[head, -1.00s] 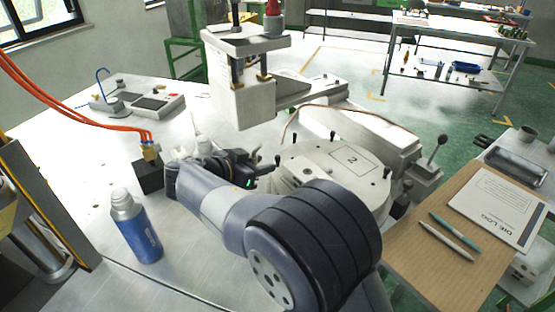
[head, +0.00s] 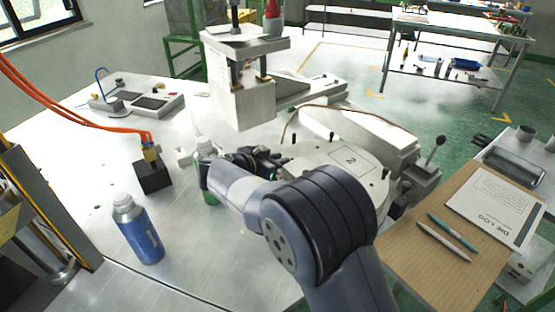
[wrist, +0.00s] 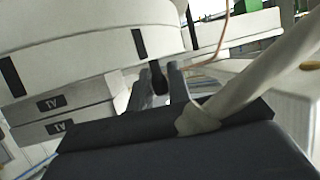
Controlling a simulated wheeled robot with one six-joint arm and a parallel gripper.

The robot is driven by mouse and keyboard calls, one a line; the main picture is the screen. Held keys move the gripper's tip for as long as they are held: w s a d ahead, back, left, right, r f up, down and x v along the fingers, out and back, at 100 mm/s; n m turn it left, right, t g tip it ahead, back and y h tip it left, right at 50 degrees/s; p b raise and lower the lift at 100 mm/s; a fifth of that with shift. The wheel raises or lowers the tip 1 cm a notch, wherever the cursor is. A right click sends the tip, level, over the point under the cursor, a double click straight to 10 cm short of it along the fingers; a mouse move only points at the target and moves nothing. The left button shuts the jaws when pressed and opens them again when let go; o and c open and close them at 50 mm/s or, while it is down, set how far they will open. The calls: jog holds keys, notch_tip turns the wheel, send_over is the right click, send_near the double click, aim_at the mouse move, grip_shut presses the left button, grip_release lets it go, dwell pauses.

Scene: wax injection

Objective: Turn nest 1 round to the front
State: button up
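The round pale turntable (head: 335,172) stands right of my gripper in the head view, with a "2" in a square on its top. Nest 1's number is not visible. Black upright pegs stand round its edge, one at the right (head: 385,174). My gripper (head: 284,164) is at the turntable's left edge. In the wrist view, its two fingers (wrist: 160,84) are apart, with a black peg (wrist: 158,77) between them in the picture. Contact with the peg cannot be made out. The turntable's curved side (wrist: 90,58) fills the upper left there.
A pale press block (head: 243,105) hangs behind the turntable. A green bottle (head: 205,165) stands close behind my arm, and a blue bottle (head: 138,230) at the front left. A wooden board (head: 430,265) with pens and a log lies to the right.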

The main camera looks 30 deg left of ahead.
aim_at(284, 177)
grip_shut()
jog(key=shift+s+f+b, duration=0.15)
jog(key=shift+b, duration=0.45)
